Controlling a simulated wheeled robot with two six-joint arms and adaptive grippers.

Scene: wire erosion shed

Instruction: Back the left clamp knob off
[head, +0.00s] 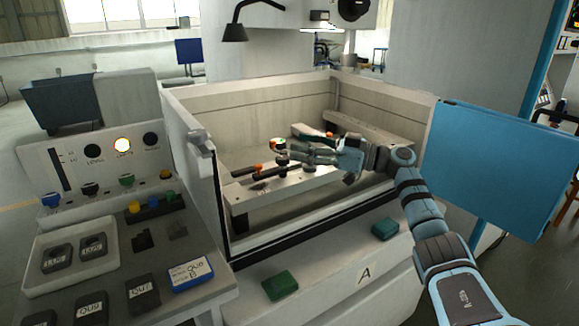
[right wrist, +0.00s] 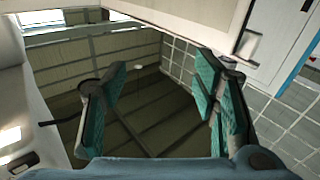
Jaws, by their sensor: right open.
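A pale fixture bar (head: 290,188) lies inside the open tank, with dark clamp arms on it. A small orange piece (head: 258,167) sits lower on the left clamp arm. My right gripper (head: 294,154) reaches in from the right, its fingertips close beside the knob; I cannot tell whether they touch. In the right wrist view the gripper (right wrist: 163,75) is open, teal pads apart, with no knob visible between them. My left gripper is out of view.
The tank's front wall (head: 310,218) and left wall edge (head: 215,185) enclose the work area. Another dark clamp with an orange part (head: 330,135) lies farther back. A control panel (head: 105,165) stands at left. A blue door (head: 505,165) hangs at right.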

